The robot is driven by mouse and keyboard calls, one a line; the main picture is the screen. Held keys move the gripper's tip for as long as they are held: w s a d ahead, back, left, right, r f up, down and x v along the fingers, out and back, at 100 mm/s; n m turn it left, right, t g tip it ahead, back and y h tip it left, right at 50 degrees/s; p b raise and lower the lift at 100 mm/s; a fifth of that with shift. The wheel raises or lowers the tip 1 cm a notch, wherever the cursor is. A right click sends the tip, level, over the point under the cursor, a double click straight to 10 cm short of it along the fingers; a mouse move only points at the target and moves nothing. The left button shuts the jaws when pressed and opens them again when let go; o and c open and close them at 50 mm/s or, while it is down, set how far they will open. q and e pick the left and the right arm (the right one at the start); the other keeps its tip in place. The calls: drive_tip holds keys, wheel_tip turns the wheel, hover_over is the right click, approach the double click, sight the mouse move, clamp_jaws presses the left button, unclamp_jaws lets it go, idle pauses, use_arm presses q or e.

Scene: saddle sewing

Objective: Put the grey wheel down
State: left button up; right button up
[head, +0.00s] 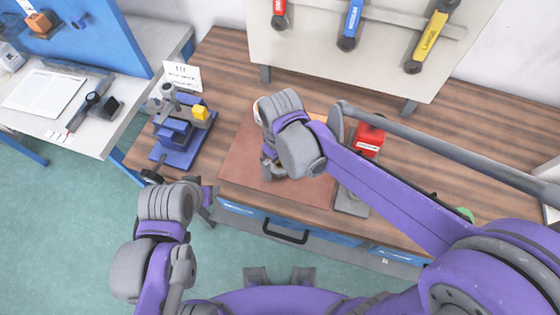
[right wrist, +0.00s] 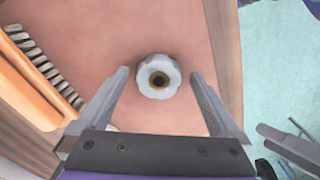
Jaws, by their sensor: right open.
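The grey wheel (right wrist: 159,69), pale with a scalloped rim and a brass-coloured hole at its centre, lies flat on a reddish-brown mat (right wrist: 100,25) in the right wrist view. My right gripper (right wrist: 161,78) is open above the mat, one finger on each side of the wheel, with a visible gap on both sides. In the head view my right gripper (head: 270,170) is over the mat (head: 240,165), and its arm hides the wheel. My left gripper (head: 212,195) is off the front left of the bench, and its jaws are not clear.
An orange brush (right wrist: 30,75) lies left of the wheel in the right wrist view. A blue machine (head: 180,135) stands left of the mat and a red device (head: 369,138) right of it. A tool board (head: 340,55) stands at the back. A drawer handle (head: 286,236) juts out in front.

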wheel_tip(320, 180, up, 12)
drive_tip(key=shift+p, duration=0.45)
